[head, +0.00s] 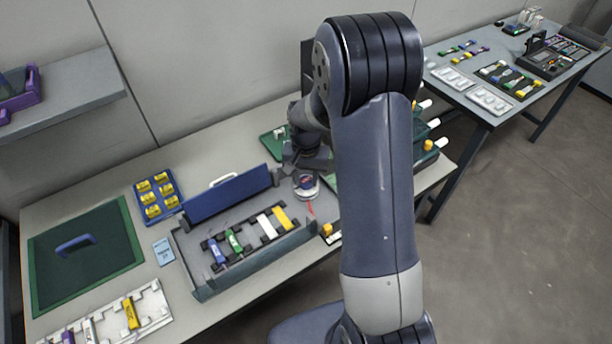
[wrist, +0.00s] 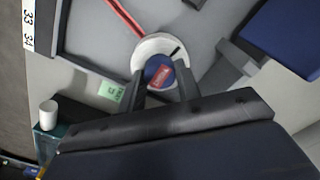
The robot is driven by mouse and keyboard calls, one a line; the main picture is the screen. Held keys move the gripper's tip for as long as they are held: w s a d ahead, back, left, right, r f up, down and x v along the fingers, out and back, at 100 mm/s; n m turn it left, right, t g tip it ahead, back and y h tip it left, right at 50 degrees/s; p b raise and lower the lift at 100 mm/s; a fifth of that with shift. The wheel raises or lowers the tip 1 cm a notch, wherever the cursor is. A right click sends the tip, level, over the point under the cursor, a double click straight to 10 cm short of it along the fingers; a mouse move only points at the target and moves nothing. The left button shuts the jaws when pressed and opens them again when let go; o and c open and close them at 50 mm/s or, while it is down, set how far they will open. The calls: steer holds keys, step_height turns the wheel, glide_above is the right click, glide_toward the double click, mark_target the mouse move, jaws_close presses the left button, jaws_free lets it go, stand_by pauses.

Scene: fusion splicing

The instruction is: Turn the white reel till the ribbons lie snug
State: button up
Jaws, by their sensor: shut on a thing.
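The white reel (wrist: 148,47) shows in the wrist view as a round white disc with a black mark and a blue hub bearing a red label. The reel also shows in the head view (head: 308,195). My gripper (wrist: 167,80) is shut on the reel's hub, with one finger on each side. In the head view my gripper (head: 304,176) is over the reel, partly hidden by my arm. A red ribbon (wrist: 125,15) runs from the reel across the grey surface. Other ribbons cannot be made out, and the ribbon's far end is out of view.
A small green label (wrist: 111,90) lies near the reel. A dark green mat (head: 100,265) is farther left. A second table (head: 470,108) stands back right.

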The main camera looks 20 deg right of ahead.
mark_target(306, 180)
steer(key=shift+n+b, duration=0.45)
steer(key=shift+n, duration=1.05)
steer(key=o, duration=1)
step_height(306, 180, up, 11)
steer(key=shift+f, duration=0.1)
